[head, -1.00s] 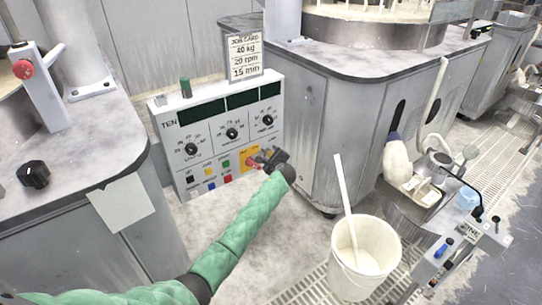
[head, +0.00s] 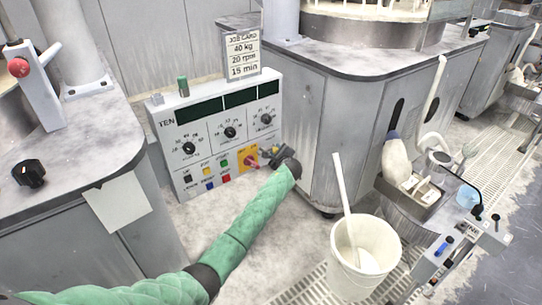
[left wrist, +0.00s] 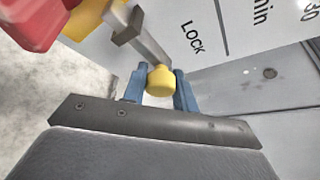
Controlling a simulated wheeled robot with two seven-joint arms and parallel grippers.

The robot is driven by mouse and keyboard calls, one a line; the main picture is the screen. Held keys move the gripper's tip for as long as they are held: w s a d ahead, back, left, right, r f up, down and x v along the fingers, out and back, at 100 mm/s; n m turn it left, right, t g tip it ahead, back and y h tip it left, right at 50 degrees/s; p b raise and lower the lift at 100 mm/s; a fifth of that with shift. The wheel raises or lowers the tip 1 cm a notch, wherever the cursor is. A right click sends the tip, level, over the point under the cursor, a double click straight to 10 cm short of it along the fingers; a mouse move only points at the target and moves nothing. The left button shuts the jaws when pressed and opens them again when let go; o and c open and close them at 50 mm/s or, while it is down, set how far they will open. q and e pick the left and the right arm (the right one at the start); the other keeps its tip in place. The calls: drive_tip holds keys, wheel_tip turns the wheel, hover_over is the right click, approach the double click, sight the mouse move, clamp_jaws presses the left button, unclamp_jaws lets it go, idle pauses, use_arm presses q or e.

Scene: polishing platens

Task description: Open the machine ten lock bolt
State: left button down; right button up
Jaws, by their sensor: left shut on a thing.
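The machine ten control panel (head: 205,150), marked TEN, has three dials, dark displays and several coloured buttons. My left gripper (head: 268,156) is at its lower right corner, beside the red knob on an orange plate (head: 249,158). In the left wrist view, the blue fingers (left wrist: 158,88) are shut on a yellow knob (left wrist: 160,80). A grey metal bar (left wrist: 150,42) runs from this knob up and left, next to the printed word LOCK, so it looks like the lock bolt. In the head view my gripper hides most of the bolt. My right gripper is not in view.
A job card (head: 243,55) stands behind the panel. A white bucket (head: 364,262) with a stick stands at the right on the floor grating. The grey machine body (head: 325,120) is close right of my gripper. A red part (left wrist: 30,22) shows close by in the wrist view.

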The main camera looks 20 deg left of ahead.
use_arm(q)
drive_tip(key=shift+w+d, duration=0.15)
drive_tip(key=shift+w, duration=0.1)
drive_tip(key=shift+r, duration=0.1)
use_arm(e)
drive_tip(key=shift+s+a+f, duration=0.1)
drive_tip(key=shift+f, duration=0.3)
use_arm(q)
drive_tip(key=c, duration=1.5)
unclamp_jaws()
drive_tip(key=shift+c, duration=0.2)
drive_tip(key=o, duration=0.4)
drive_tip(key=shift+w+d, duration=0.15)
drive_tip(key=shift+o, duration=0.2)
drive_tip(key=v, duration=0.7)
drive_tip(key=shift+s+d, duration=0.2)
drive_tip(key=shift+s, duration=0.2)
